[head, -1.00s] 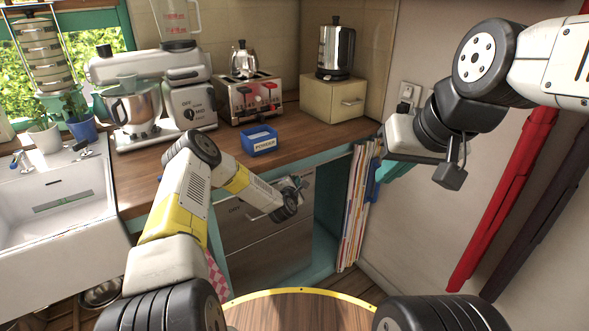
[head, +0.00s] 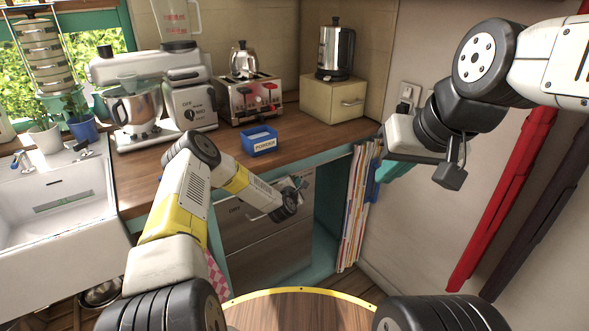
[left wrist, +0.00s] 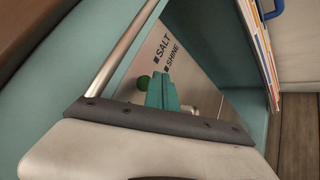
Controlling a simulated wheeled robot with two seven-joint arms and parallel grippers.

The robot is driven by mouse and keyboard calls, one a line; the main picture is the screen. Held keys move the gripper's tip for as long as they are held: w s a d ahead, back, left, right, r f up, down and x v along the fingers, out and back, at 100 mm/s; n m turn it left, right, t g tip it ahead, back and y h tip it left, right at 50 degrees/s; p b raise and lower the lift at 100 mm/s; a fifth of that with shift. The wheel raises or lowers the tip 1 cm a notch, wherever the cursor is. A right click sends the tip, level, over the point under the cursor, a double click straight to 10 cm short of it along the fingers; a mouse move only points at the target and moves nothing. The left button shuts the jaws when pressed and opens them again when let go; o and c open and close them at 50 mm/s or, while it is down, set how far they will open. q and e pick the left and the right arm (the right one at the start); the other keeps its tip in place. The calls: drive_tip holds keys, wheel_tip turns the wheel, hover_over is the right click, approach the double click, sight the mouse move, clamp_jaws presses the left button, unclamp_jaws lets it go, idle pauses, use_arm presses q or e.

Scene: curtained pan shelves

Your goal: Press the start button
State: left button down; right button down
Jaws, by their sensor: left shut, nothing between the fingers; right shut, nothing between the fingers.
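A round green button (left wrist: 144,82) sits on a metallic panel (left wrist: 180,65) marked SALT and SHINE in the left wrist view. It is taken to be the start button, though no label on it is readable. My left gripper's teal fingers (left wrist: 162,93) are shut and empty, just right of the button in that view. I cannot tell whether they touch the panel. In the head view my left gripper (head: 300,184) is at the front of the appliance (head: 265,240) under the counter. My right gripper (head: 399,168) is shut and empty, raised near the right wall.
A metal bar handle (left wrist: 118,55) runs beside the panel. The wooden counter (head: 300,142) above carries a blue powder box (head: 259,140), a toaster (head: 249,97) and a mixer (head: 140,105). Upright papers or boards (head: 357,205) stand right of the appliance.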

use_arm(q)
drive_tip(key=shift+w+a+r, duration=0.2)
drive_tip(key=shift+w+a, duration=0.1)
drive_tip(key=shift+a, duration=0.2)
drive_tip(key=shift+w+a+r, duration=0.2)
drive_tip(key=shift+w+a, duration=0.1)
drive_tip(key=shift+a, duration=0.15)
drive_tip(key=shift+s+d+f, duration=0.15)
drive_tip(key=shift+s+d, duration=0.7)
drive_tip(key=shift+s, duration=0.15)
drive_tip(key=shift+s+d+f, duration=0.1)
drive_tip(key=shift+s+d, duration=0.75)
drive_tip(key=shift+s, duration=0.15)
drive_tip(key=shift+d, duration=0.1)
drive_tip(key=shift+s, duration=0.1)
